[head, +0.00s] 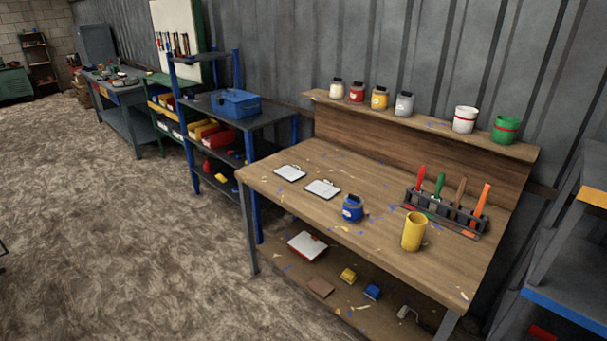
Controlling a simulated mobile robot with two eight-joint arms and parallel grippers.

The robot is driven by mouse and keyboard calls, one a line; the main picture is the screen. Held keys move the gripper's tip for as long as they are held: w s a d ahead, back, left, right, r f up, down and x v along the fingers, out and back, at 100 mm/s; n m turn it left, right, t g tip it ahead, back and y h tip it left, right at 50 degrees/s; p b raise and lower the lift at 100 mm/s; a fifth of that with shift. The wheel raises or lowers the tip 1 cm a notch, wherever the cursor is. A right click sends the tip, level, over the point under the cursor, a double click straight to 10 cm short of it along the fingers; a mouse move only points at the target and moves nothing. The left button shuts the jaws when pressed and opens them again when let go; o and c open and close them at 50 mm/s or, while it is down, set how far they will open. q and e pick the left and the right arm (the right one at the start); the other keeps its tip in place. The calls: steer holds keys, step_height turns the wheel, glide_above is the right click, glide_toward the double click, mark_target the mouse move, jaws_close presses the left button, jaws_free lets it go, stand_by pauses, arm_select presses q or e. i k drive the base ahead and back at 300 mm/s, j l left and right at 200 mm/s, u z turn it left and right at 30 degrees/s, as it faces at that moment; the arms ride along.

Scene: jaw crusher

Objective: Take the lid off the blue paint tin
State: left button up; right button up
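The blue paint tin (352,209) stands upright on the wooden workbench (290,200), near the middle of its top. A dark piece shows on top of the tin; it is too small to tell whether this is the lid or a knob on it. Neither of my grippers is in the head view, and nothing touches the tin.
A yellow cup (414,231) stands right of the tin. Behind is a rack (445,213) of coloured-handled tools. Two clipboards (322,189) lie to the left. Several tins line the back shelf (430,124). Free floor (130,240) lies in front and left.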

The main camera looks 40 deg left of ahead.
mark_target(353, 200)
steer(key=j+u, duration=0.1)
steer(key=j, duration=0.55)
steer(key=j+u, duration=0.1)
steer(key=j, duration=0.5)
steer(key=i+j, duration=0.15)
steer(key=j, duration=0.5)
steer(key=j+u, duration=0.15)
steer(key=j, duration=0.45)
steer(key=i+j+u, duration=0.1)
steer(key=j, duration=0.55)
